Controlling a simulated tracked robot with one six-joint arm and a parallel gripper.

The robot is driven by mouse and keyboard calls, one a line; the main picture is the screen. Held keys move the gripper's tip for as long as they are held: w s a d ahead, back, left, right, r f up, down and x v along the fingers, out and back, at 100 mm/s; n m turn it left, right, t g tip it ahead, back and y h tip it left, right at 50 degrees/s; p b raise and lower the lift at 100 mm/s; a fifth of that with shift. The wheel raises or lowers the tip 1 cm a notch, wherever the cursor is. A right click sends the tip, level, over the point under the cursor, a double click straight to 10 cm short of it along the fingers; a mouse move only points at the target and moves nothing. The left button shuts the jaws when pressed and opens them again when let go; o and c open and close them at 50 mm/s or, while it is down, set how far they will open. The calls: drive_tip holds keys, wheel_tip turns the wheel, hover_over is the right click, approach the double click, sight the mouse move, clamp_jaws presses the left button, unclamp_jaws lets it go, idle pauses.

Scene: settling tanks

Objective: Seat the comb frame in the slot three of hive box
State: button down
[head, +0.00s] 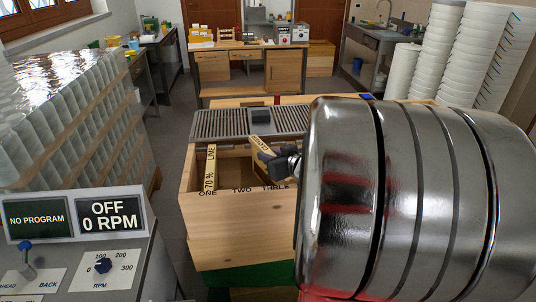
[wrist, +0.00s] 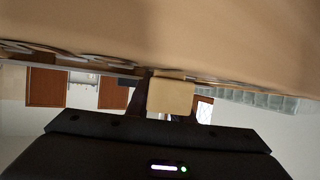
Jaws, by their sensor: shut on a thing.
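The hive box (head: 235,225) is an open wooden box with ONE, TWO and a partly hidden THREE lettered along its near rim. The comb frame (head: 260,146), with a lettered pale top bar, is at the box opening, slanted compared with the slots. My gripper (head: 281,160) is shut on its near end, around the TWO to THREE side. Whether the frame touches the box or sits in a slot cannot be told. The wrist view shows a pale block (wrist: 172,96) at my gripper and a blurred tan surface above with dark lettering; its lower parts are hidden.
Another frame marked 70% LIME (head: 210,168) stands at slot one. A slatted grey grille (head: 225,124) lies behind the opening. A control panel (head: 75,225) and wrapped jars (head: 75,125) stand left.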

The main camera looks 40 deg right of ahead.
drive_tip(key=shift+f, duration=0.4)
drive_tip(key=c, duration=1.6)
unclamp_jaws()
drive_tip(key=shift+o, duration=0.2)
drive_tip(key=shift+r, duration=0.4)
drive_tip(key=shift+s+r, duration=0.15)
drive_tip(key=shift+r, duration=0.15)
drive_tip(key=v, duration=1.1)
drive_tip(key=shift+s+a, duration=0.15)
drive_tip(key=shift+s, duration=0.2)
